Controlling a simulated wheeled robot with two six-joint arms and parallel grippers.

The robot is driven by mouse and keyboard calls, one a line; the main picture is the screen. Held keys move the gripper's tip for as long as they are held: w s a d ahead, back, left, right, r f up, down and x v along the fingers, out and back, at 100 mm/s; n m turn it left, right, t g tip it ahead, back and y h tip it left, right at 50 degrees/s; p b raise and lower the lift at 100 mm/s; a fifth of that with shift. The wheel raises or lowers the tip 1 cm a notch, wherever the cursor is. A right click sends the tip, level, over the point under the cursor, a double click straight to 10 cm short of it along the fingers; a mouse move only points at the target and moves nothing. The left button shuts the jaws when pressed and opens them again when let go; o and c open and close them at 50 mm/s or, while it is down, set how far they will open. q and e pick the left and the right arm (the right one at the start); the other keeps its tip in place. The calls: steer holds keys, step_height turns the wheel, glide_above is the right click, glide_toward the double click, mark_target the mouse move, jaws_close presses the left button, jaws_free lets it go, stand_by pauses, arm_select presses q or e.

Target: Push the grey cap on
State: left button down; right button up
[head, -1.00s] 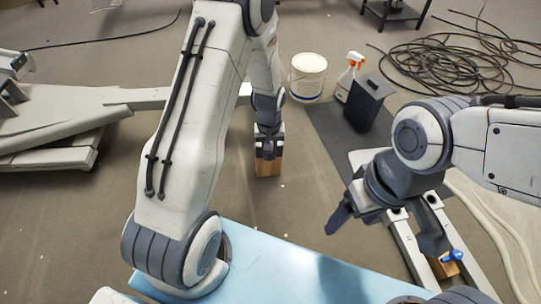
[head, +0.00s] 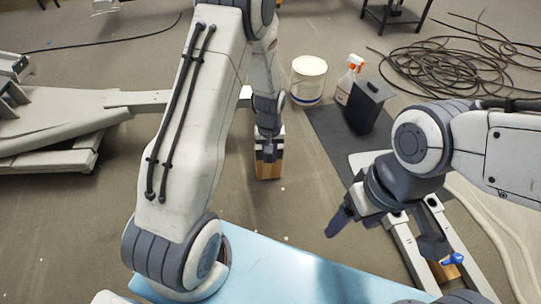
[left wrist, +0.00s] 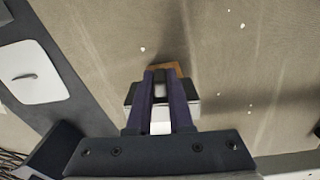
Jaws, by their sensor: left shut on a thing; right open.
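My left gripper (head: 268,150) points down at a wooden block (head: 268,171) standing on the floor, which also shows in the left wrist view (left wrist: 166,67). In that view, the left fingers (left wrist: 160,88) are shut on a dark grey piece, which looks like the grey cap (left wrist: 131,93). A white part (left wrist: 191,108) shows beside and between the fingers. The fingers hide much of the cap, so I cannot tell how it sits on the white part. My right gripper (head: 388,238) is open and empty, with its fingers wide apart near the white rails.
A light blue surface (head: 275,270) lies in front. Coiled cable (head: 440,70) lies farther back. White rails (head: 408,250) with a blue knob (head: 453,259) lie front right.

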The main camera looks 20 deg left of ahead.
arm_select(q)
steer(key=shift+w+a, duration=0.2)
steer(key=shift+w, duration=0.25)
stand_by(0.4)
steer(key=c, duration=0.7)
jaws_free()
steer(key=shift+c, duration=0.2)
step_height(320, 180, up, 11)
steer(key=p, duration=0.6)
steer(key=shift+f+p, duration=0.2)
steer(key=shift+p, duration=0.2)
